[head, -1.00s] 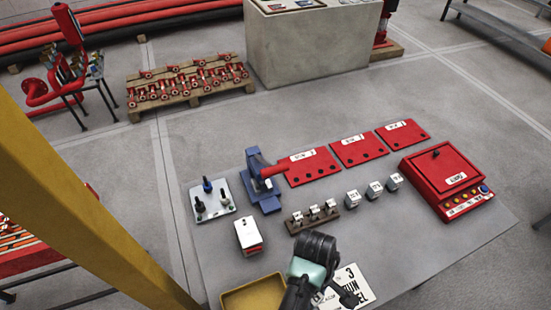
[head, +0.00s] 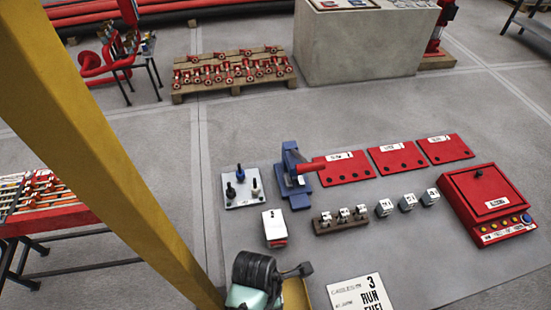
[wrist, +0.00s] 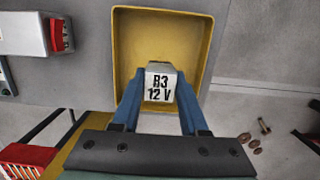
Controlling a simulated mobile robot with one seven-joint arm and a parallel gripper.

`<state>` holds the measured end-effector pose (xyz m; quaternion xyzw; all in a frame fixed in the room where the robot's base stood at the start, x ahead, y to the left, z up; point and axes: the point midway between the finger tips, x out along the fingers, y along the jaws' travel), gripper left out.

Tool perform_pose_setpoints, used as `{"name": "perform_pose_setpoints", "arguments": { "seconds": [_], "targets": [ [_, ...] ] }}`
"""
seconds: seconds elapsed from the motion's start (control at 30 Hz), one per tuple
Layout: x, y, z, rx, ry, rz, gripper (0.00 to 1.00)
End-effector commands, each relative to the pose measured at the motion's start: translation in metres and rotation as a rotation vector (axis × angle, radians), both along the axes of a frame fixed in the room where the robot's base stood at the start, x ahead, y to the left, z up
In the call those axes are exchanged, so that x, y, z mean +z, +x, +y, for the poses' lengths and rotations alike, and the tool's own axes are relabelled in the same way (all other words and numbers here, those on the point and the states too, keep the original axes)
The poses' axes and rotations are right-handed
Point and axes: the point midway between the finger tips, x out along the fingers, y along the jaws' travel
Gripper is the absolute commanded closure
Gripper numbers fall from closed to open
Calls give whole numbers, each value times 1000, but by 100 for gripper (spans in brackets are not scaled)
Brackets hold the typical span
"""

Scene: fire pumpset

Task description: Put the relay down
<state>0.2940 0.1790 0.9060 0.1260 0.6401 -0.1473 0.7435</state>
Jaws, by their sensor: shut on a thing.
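My gripper (wrist: 160,82) is shut on a relay (wrist: 160,88), a light grey block marked with a number 3 code and "12 V". The two blue fingers hold it at its left and right sides. In the wrist view the relay is seen in front of a yellow tray (wrist: 160,32), inside the outline of its rim. I cannot tell how high it is above the tray floor. In the head view the tray (head: 297,293) shows at the bottom edge, partly hidden behind my arm. The fingers and held relay are hidden there.
On the grey table stand a white-and-red box (head: 274,225), a brown rack with small units (head: 343,227), three small white blocks (head: 407,202), a blue clamp (head: 297,185) and a red control box (head: 487,203). A printed sheet (head: 360,293) lies right of the tray.

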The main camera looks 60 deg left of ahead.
Motion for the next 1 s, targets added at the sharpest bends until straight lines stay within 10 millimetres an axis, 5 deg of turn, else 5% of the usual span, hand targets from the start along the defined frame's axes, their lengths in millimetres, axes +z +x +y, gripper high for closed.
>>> {"name": "perform_pose_setpoints", "arguments": {
  "seconds": [0.3,0.73,0.77,0.9,1.0],
  "targets": [
    [-40,0,0,-2,0,0,100],
    [-48,1,0,-3,1,-1,100],
    [-48,1,0,-3,1,-1,55],
    [-47,1,0,-3,1,-1,30],
    [-47,0,0,-3,1,-1,27]
  ]
}}
